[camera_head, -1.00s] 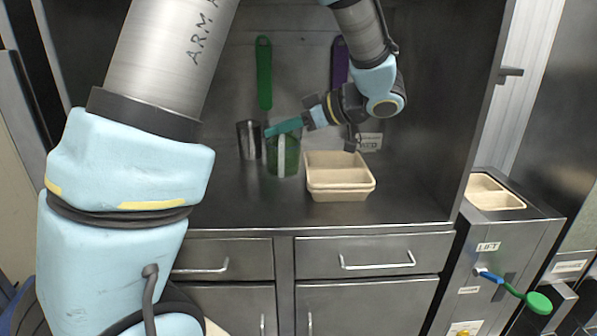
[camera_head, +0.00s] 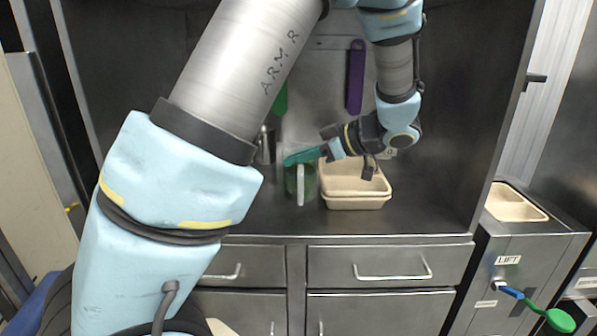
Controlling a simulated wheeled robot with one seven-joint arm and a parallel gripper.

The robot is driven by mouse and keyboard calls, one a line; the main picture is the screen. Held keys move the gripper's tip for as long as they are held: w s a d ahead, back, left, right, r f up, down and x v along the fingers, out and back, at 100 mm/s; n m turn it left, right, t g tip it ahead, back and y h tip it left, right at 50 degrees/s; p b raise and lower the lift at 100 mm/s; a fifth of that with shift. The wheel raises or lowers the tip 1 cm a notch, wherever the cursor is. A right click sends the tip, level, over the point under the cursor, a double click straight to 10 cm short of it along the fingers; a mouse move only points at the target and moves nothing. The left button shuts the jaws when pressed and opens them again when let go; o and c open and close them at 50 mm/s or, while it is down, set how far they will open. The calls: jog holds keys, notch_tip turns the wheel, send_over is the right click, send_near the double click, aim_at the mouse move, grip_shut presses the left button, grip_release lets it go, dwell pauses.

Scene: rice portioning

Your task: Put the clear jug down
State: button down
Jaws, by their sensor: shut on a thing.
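The clear jug (camera_head: 291,183) looks green-tinted, with a pale upright handle on its near side. It is upright at the middle of the steel counter, just left of the beige trays. The fingers cover part of the rim. I cannot tell whether the jug's base touches the counter (camera_head: 400,218).
Stacked beige trays (camera_head: 356,202) stand close to the jug's right. A steel cup (camera_head: 265,147) stands behind it to the left. A purple utensil (camera_head: 356,80) and a partly hidden green one (camera_head: 281,98) hang on the back wall. The counter's right side is clear.

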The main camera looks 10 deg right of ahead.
jog(key=shift+f, duration=1.75)
jog(key=c, duration=0.9)
grip_release()
jog(key=shift+f, duration=0.15)
jog(key=shift+d+r, duration=0.15)
jog(key=shift+r, duration=0.05)
jog(key=b+v, duration=0.2)
jog(key=v, duration=0.9)
jog(key=shift+s+d+r, duration=0.2)
jog(key=shift+s+d, duration=0.05)
jog(key=shift+s, duration=0.05)
